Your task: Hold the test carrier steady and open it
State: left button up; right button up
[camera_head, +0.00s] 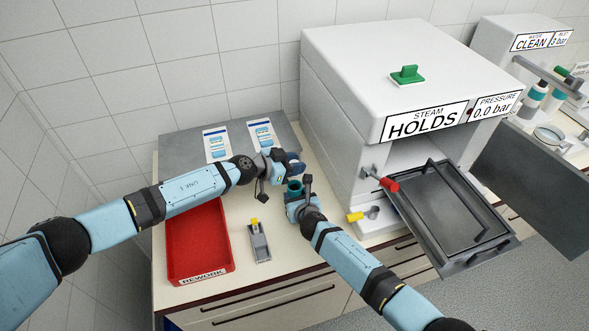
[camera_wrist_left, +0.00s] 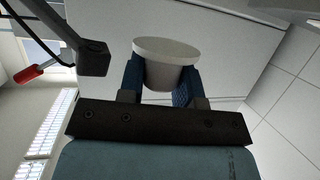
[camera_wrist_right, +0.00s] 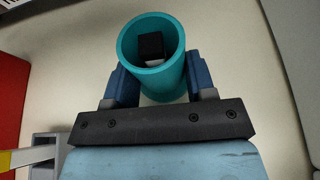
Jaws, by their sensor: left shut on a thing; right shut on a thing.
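The test carrier's teal body (camera_wrist_right: 126,46) is upright and open at the top in the right wrist view, with a black block (camera_wrist_right: 151,45) and something white inside. It shows in the head view as a small teal cup (camera_head: 295,186). My right gripper (camera_head: 297,194) is shut around its sides. My left gripper (camera_head: 291,166) is just above and behind it in the head view. In the left wrist view it is shut on a pale grey, tapered cap (camera_wrist_left: 166,50), apart from the body. The cap cannot be made out in the head view.
A red REWORK tray (camera_head: 203,275) and a small grey holder with a yellow tip (camera_head: 260,242) are at the front left. A grey plate with two labelled cards (camera_head: 217,145) lies behind. The white steam unit (camera_head: 375,75), its door open with a tray (camera_head: 455,217), stands right.

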jog(key=o, duration=1.3)
jog(key=shift+o, duration=0.2)
